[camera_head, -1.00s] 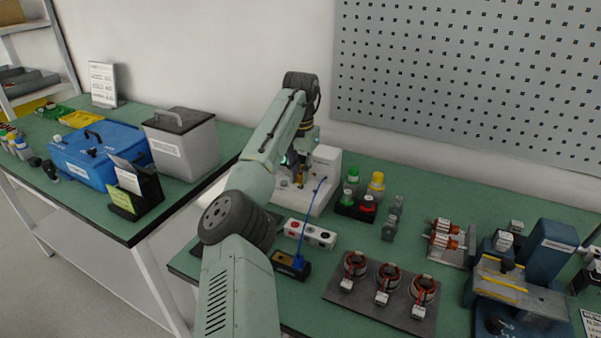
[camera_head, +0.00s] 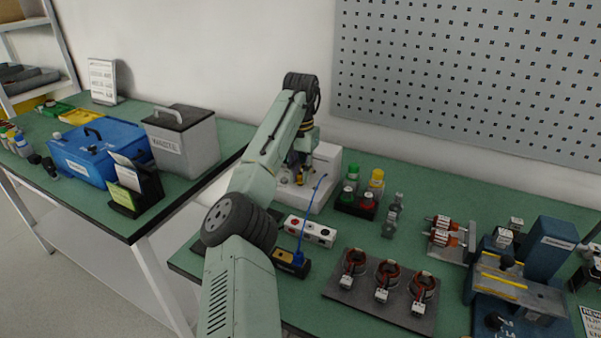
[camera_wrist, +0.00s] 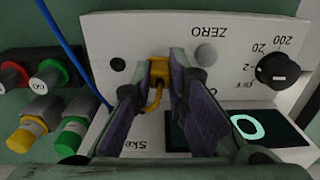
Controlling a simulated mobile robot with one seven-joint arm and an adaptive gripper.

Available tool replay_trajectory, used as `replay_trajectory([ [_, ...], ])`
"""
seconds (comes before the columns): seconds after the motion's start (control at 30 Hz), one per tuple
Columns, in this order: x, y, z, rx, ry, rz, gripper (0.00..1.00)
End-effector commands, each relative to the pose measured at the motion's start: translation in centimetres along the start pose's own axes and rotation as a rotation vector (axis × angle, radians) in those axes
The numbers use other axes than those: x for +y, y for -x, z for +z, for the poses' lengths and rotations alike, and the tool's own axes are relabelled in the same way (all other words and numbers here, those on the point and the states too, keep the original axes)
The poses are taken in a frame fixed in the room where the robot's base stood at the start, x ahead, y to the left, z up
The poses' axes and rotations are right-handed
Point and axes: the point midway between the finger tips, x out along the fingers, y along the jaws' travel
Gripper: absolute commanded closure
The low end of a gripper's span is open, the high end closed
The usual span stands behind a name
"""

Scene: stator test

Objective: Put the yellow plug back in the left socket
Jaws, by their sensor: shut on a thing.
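The yellow plug (camera_wrist: 158,73) shows between my fingertips in the wrist view, its yellow lead curling down below it. My gripper (camera_wrist: 160,75) is shut on it, over the white face of the tester (camera_wrist: 140,28). A dark round socket hole (camera_wrist: 117,64) is visible just left of the plug in that view. The plug's front end is hidden, so I cannot tell whether it touches the face or sits in a socket. In the head view, my gripper (camera_head: 298,170) is in front of the white tester (camera_head: 326,160), partly hidden by my arm.
A black knob (camera_wrist: 277,71) and a lit display (camera_wrist: 247,127) are on the tester. A blue cable (camera_head: 311,210) runs from the tester to a small dark box (camera_head: 291,264). A white socket strip (camera_head: 310,231) lies in front.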

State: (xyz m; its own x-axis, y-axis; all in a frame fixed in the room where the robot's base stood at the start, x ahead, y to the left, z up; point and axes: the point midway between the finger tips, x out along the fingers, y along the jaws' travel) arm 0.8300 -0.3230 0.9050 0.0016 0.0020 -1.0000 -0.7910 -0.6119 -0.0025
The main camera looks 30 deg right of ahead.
Motion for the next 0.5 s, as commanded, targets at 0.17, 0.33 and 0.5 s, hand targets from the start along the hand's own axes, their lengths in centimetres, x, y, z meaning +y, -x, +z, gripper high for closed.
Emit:
replay_trajectory([
  [0.17, 0.03, -0.41, 0.0, 0.0, 0.0, 0.002, 1.0],
  [0.33, 0.0, -0.66, 0.01, 0.0, 0.0, 0.001, 1.0],
  [0.5, -0.01, -0.63, 0.01, 0.0, 0.0, 0.0, 0.82],
])
